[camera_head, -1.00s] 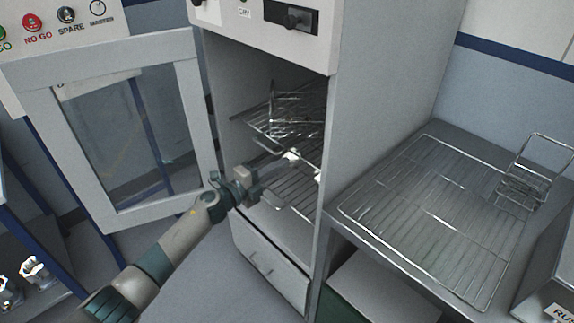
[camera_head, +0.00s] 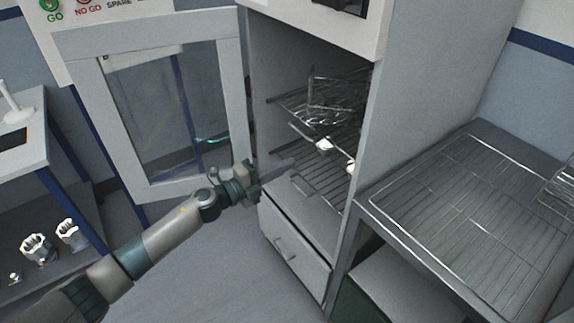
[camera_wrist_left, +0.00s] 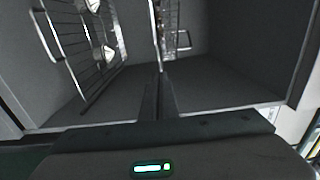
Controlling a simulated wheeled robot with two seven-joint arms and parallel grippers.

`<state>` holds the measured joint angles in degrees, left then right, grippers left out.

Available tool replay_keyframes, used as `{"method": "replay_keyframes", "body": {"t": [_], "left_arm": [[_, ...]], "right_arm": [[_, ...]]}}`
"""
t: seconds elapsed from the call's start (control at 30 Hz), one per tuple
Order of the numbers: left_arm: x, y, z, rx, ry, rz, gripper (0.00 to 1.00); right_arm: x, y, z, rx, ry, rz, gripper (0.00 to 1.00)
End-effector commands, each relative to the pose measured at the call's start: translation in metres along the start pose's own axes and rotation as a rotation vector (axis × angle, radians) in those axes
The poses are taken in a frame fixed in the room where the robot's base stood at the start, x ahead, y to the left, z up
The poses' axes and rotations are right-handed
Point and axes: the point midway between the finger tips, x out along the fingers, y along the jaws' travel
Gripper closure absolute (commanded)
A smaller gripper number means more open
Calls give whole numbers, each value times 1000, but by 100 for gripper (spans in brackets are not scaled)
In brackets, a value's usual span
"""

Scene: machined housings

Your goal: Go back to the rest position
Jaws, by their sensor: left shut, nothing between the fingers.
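My left gripper (camera_head: 277,170) is at the open front of the cabinet, its fingers pointing into the opening above the lower rack. In the left wrist view its fingers (camera_wrist_left: 161,96) are together and empty, with the dark cabinet interior ahead. My left arm comes in from the lower left, beside the open glass door. A wire basket (camera_head: 330,98) sits on the upper rack inside. My right gripper is not in view.
The open glass door (camera_head: 232,90) stands left of the cabinet opening, close to my arm. The cabinet's right wall (camera_head: 368,160) bounds the opening. A wire rack (camera_head: 455,215) lies on the bench at right. Metal housings (camera_head: 38,249) stand on a shelf at lower left.

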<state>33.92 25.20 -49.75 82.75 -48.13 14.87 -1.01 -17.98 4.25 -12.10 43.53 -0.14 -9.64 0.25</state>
Motion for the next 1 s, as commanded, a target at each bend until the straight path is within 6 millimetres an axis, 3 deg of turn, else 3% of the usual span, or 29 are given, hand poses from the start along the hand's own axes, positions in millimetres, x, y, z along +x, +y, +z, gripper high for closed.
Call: {"method": "replay_keyframes", "body": {"t": [0.37, 0.47, 0.57, 0.77, 1.0], "left_arm": [[0, 3, 1, -9, -5, 1, 100], [-3, 14, 5, -47, -30, 4, 100], [-10, 39, 12, -126, -79, 14, 100], [-43, 127, 28, -383, -255, 52, 100], [-114, 260, 23, -720, -511, 122, 100]], "right_arm": [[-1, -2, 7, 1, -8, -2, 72], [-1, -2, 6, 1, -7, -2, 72], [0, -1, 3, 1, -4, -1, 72], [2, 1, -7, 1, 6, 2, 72], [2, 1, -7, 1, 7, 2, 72]]}}
